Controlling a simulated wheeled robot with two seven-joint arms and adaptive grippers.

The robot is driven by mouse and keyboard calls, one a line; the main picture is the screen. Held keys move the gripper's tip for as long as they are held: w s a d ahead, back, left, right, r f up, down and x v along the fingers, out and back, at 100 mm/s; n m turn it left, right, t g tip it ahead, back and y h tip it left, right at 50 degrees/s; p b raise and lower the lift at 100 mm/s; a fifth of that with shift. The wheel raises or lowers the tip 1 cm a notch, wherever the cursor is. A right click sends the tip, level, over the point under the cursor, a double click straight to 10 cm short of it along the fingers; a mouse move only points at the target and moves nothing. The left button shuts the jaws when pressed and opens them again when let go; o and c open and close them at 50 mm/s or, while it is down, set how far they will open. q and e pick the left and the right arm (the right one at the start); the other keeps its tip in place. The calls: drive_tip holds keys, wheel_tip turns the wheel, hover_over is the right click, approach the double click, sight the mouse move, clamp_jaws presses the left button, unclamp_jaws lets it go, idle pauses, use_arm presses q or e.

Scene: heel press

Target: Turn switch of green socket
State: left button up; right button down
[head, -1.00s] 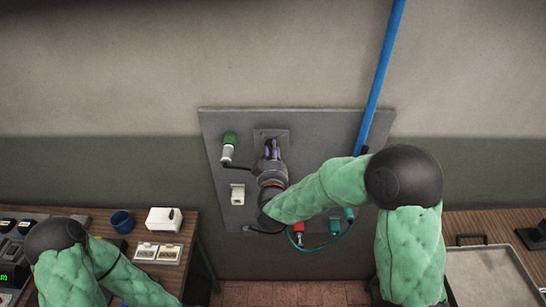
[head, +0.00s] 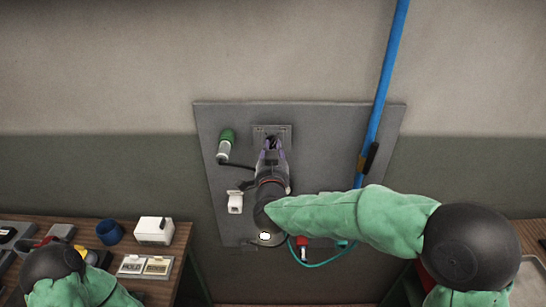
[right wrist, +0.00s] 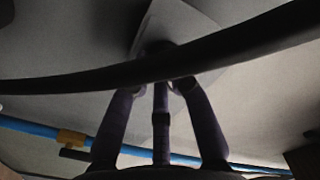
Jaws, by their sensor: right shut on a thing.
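A green-capped socket piece (head: 226,139) with a pale lower body sits at the upper left of the grey wall panel (head: 330,125). A black cable runs from it toward my right gripper. My right gripper (head: 271,146) reaches up to a small grey plate (head: 284,131) on the panel, right of the green piece. My left gripper is out of view; only my left arm shows.
A dark cable (right wrist: 150,72) crosses close before my right fingers. A white box fitting (head: 236,203), a red connector (head: 302,243) and a teal cable (head: 322,264) are low on the panel. A blue pipe (head: 388,70) runs on the right. A cluttered table (head: 40,220) stands left.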

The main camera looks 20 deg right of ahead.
drive_tip(key=shift+f+m+b, duration=0.1)
drive_tip(key=shift+m+b, duration=0.35)
drive_tip(key=shift+m, duration=0.15)
drive_tip(key=c, duration=1.1)
unclamp_jaws()
drive_tip(key=v, duration=1.2)
